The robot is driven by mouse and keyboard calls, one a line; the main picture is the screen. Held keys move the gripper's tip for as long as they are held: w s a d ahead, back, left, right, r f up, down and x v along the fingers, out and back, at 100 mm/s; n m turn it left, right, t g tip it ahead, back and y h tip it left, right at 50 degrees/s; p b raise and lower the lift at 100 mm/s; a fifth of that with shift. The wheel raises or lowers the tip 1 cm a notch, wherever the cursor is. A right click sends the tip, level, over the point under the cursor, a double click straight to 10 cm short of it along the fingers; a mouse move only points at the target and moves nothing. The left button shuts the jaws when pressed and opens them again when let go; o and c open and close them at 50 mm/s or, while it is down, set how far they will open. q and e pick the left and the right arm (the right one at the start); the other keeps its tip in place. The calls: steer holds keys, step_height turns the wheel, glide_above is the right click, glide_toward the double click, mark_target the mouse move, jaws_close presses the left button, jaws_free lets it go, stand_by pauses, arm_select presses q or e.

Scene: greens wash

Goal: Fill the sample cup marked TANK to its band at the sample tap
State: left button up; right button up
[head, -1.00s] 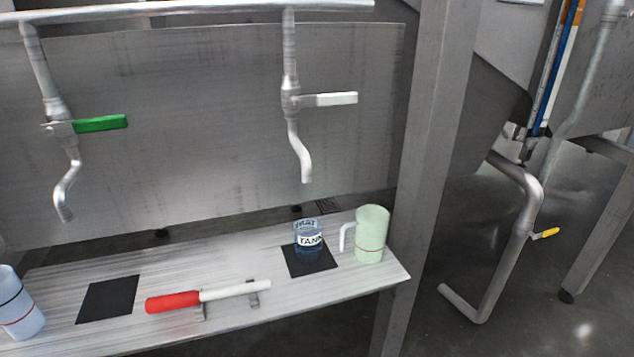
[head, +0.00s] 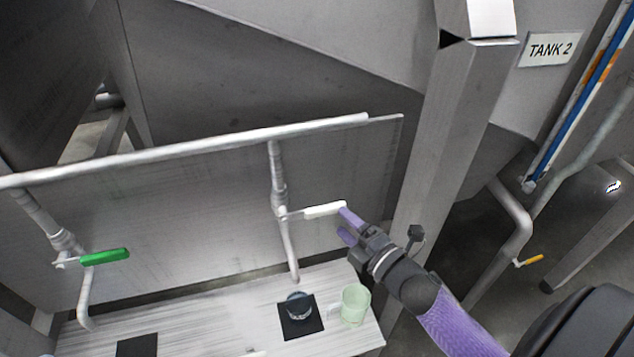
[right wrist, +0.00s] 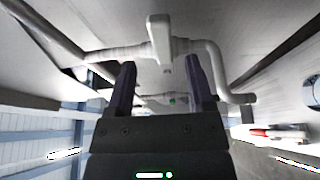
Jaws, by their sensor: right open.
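The clear sample cup (head: 299,307) stands upright on the right black mat (head: 289,328), under the spout of the white-handled tap (head: 289,250). Its marking and fill level are too small to read now. The tap's white lever (head: 324,210) points right. My right gripper (head: 343,222) is open at the lever's free end. In the right wrist view the lever (right wrist: 164,42) lies between and just ahead of the fingertips of my right gripper (right wrist: 160,70). I cannot tell whether they touch. No stream shows at the spout. My left gripper is not in view.
A pale green jug (head: 355,304) stands right of the cup. A second tap with a green lever (head: 105,257) hangs at the left, above another black mat (head: 137,346). A steel post (head: 445,130) rises just behind my right gripper.

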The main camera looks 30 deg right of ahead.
mark_target(330, 212)
steer(key=w, duration=0.5)
steer(key=w+a, duration=0.1)
steer(key=w, duration=0.1)
steer(key=shift+w+a+f, duration=0.1)
steer(key=shift+w, duration=0.05)
jaws_close()
stand_by(1.1)
